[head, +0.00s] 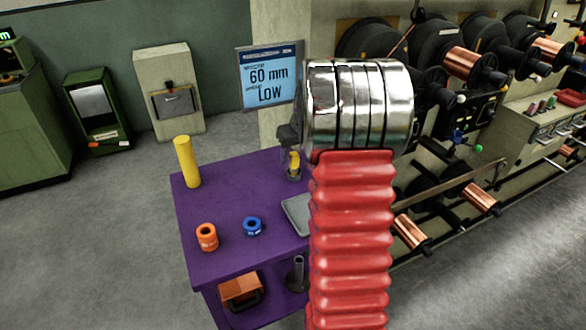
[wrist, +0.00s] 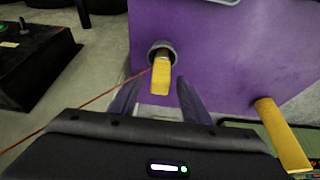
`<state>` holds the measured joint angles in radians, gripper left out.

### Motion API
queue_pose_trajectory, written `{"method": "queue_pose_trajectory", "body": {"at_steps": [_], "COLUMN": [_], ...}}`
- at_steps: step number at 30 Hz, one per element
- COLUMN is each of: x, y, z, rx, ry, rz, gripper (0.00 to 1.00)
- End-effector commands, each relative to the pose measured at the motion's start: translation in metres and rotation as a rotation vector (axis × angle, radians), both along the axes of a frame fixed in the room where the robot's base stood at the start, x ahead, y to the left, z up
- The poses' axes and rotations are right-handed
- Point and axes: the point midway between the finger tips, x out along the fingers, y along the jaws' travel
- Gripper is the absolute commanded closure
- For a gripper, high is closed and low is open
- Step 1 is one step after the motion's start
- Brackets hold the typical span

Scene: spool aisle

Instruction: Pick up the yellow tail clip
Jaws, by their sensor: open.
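The yellow tail clip (wrist: 160,77) stands in a round grey holder (wrist: 154,48) on the purple table (wrist: 215,55). The clip (head: 294,162) also shows in the head view, small and partly hidden, near the table's back edge. My gripper (wrist: 158,82) is open, with one dark finger on each side of the clip in the wrist view. I cannot tell whether the fingertips are level with it or touch it. In the head view my gripper (head: 289,138) is a dark shape just above the clip, mostly hidden behind my arm.
A tall yellow cylinder (head: 187,162) stands at the table's left corner. An orange ring (head: 207,237), a blue ring (head: 252,226) and a grey tray (head: 296,215) are on the table. A thin reddish line (wrist: 100,97) runs toward the holder. Machines with copper spools (head: 463,62) stand right.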

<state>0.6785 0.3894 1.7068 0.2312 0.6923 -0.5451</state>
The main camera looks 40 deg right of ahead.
Motion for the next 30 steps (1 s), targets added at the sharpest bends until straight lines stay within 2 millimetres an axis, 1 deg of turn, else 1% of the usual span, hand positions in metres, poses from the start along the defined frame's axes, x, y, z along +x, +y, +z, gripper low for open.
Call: {"method": "queue_pose_trajectory", "body": {"at_steps": [3, 21, 30], "x": [0.0, 0.0, 0.0001], "y": [0.0, 0.0002, 0.0001], "z": [0.0001, 0.0001, 0.0016], "rx": [0.0, 0.0, 0.0], "ry": [0.0, 0.0, 0.0], "rz": [0.0, 0.0, 0.0], "gripper": [0.57, 0.99, 1.0]}}
